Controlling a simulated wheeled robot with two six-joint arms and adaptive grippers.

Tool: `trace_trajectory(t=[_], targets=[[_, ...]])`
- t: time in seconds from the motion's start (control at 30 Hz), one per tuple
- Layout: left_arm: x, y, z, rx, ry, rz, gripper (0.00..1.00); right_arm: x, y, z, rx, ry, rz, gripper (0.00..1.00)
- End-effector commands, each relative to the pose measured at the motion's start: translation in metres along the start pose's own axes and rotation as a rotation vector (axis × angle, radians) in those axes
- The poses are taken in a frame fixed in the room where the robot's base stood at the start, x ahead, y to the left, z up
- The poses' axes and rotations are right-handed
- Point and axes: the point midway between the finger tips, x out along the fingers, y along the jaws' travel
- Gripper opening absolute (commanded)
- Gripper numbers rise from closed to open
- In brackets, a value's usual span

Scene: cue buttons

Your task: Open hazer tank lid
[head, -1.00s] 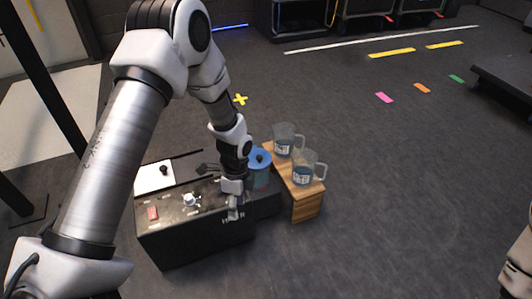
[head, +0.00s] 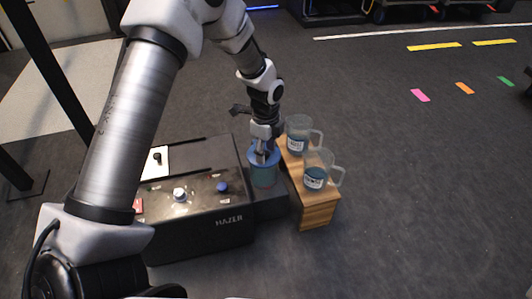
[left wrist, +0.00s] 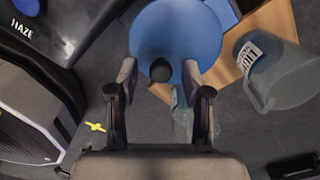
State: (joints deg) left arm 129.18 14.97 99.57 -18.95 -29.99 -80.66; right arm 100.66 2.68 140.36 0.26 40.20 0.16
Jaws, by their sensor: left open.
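The black hazer (head: 190,235) stands on the floor at the lower left of the head view. The lid is on the tank. In the left wrist view the blue lid (left wrist: 175,30) fills the top middle, with a black knob (left wrist: 160,71) on it. My left gripper (head: 263,152) points down at the lid. In the left wrist view its open fingers (left wrist: 159,76) stand either side of the knob, apart from it. My right gripper is out of view.
Two clear labelled jugs, a rear one (head: 299,135) and a front one (head: 318,170), stand on a wooden stand (head: 319,207) close to the tank's right. A white knob (head: 180,195) and a blue knob (head: 222,187) are on the hazer's top. The floor to the right is clear.

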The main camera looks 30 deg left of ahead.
Motion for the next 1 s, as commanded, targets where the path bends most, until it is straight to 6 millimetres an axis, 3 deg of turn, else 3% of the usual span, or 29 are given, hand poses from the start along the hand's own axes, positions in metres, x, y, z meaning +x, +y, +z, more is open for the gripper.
trace_trajectory(t=[0.1, 0.17, 0.23, 0.27, 0.67, 1.0], targets=[[-0.002, 0.0, 0.0, 0.0, 0.0, 0.0, 0.49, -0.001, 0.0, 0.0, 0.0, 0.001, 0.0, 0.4], [-0.002, 0.0, 0.0, 0.0, 0.0, 0.0, 0.32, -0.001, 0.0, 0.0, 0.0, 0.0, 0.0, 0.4], [-0.002, 0.0, 0.0, 0.0, 0.0, 0.0, 0.07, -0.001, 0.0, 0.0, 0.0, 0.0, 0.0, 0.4], [-0.002, 0.0, 0.0, 0.0, 0.0, 0.0, 0.0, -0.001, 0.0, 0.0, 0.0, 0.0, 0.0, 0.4], [-0.006, 0.0, 0.0, -0.001, 0.018, 0.019, 0.0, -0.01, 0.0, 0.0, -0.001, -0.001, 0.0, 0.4], [-0.025, -0.003, 0.004, -0.003, 0.142, 0.142, 0.0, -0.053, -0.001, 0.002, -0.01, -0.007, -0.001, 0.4]])
